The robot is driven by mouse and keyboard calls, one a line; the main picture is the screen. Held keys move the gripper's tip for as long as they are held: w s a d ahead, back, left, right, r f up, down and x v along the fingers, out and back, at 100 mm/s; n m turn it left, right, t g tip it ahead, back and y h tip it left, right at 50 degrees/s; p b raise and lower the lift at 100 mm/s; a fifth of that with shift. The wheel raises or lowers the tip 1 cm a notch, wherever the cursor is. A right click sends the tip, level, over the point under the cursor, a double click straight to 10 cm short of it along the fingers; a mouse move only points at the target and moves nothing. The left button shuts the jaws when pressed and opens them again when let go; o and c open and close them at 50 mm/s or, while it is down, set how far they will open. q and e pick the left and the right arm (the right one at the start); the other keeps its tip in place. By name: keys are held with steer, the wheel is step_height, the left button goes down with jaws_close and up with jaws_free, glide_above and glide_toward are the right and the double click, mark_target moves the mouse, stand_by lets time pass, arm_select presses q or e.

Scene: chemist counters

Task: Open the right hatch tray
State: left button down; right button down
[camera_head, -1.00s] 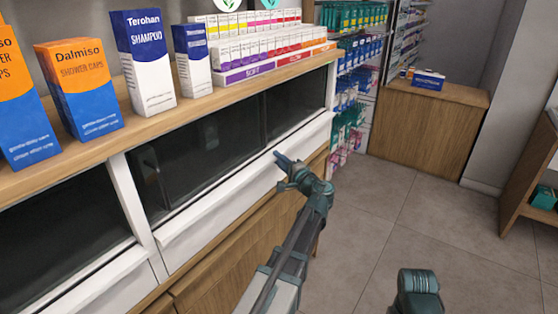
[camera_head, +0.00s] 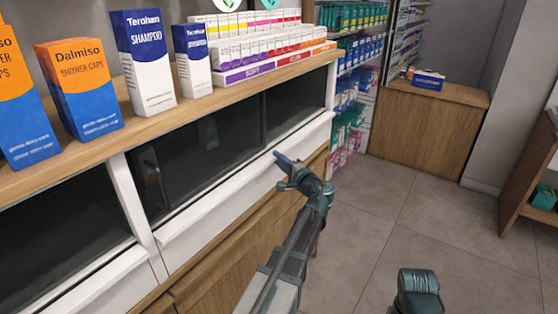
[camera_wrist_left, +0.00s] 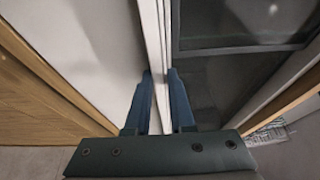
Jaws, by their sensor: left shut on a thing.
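The right hatch tray (camera_head: 220,205) has a long white front panel below a dark glass hatch (camera_head: 200,150) under the wooden counter. My left gripper (camera_head: 281,158) is at the upper edge of this panel, toward its right end. In the left wrist view, the white panel (camera_wrist_left: 95,45) runs down to my fingers (camera_wrist_left: 161,98). One finger is on each side of its white edge, and the gripper is shut on it. The dark glass lies to the right of the fingers there. My right gripper is not in view.
Boxes of shampoo (camera_head: 145,60) and shower caps (camera_head: 80,88) stand on the counter (camera_head: 150,124) above the hatch. A second white panel (camera_head: 95,285) is at the lower left. Wooden fronts (camera_head: 225,270) lie below the tray. Grey floor (camera_head: 410,215) is free to the right.

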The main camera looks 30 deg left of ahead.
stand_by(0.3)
arm_select(q)
steer(key=s+d, duration=0.1)
steer(key=d, duration=1.8)
steer(key=shift+s+d, duration=0.2)
steer(key=shift+s, duration=0.1)
steer(key=c, duration=0.8)
jaws_free()
steer(key=shift+o, duration=0.2)
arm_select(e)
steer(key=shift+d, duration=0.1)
